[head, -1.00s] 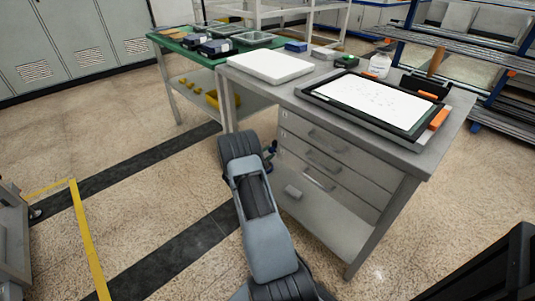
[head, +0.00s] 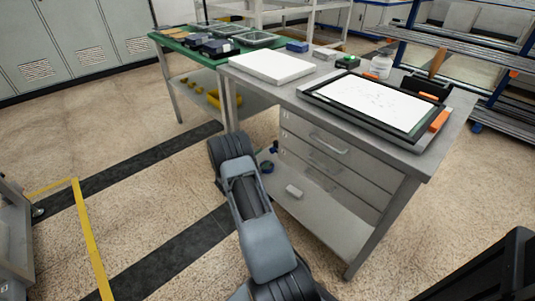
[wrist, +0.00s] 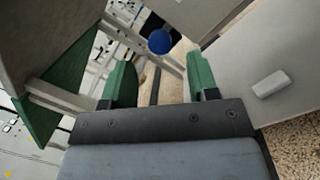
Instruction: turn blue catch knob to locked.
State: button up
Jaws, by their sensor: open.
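A round blue knob (wrist: 160,41) shows in the wrist view, beyond and between my fingertips. In the head view a small dark blue round part (head: 267,167), likely the same knob, sits low at the left side of the grey drawer bench, just right of my arm. My gripper (wrist: 160,78) is open, with its two green fingers apart and nothing between them. The knob is ahead of the fingers and looks apart from them. The knob's pointer and its locked mark cannot be made out.
The grey bench (head: 412,160) has drawers and a lower shelf with a small white block (head: 294,191), also in the wrist view (wrist: 271,84). A green-topped table (head: 182,52) stands behind it. Open floor lies left of my arm.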

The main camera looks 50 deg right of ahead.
jog(key=a+f+p, duration=0.1)
jog(key=a, duration=0.8)
jog(key=shift+w+a+f, duration=0.2)
jog(key=shift+w+a, duration=0.1)
jog(key=shift+a, duration=0.1)
jog(key=s+a+r+m+g+y+p, duration=0.25)
jog(key=r+p, duration=0.35)
jog(key=r, duration=0.5)
jog(key=s+a+r+m+g+y+p, duration=0.1)
jog(key=s+a+r+m+y+p, duration=0.4)
jog(key=r, duration=0.7)
jog(key=s+a+r+t+y+p, duration=0.2)
jog(key=a+r+p, duration=0.4)
jog(key=r, duration=0.3)
jog(key=s+a+r+t+y+p, duration=0.3)
jog(key=a+r+y+p, duration=0.3)
jog(key=r, duration=0.2)
jog(key=s+a+r+t+y+p, duration=0.3)
jog(key=a+r+p, duration=0.3)
jog(key=r, duration=0.3)
jog(key=shift+s+a+r+m+y, duration=0.15)
jog(key=shift+s+r+m+y, duration=0.3)
jog(key=shift+s, duration=0.45)
jog(key=shift+f+t, duration=0.15)
jog(key=shift+t, duration=0.1)
jog(key=shift+c, duration=1.1)
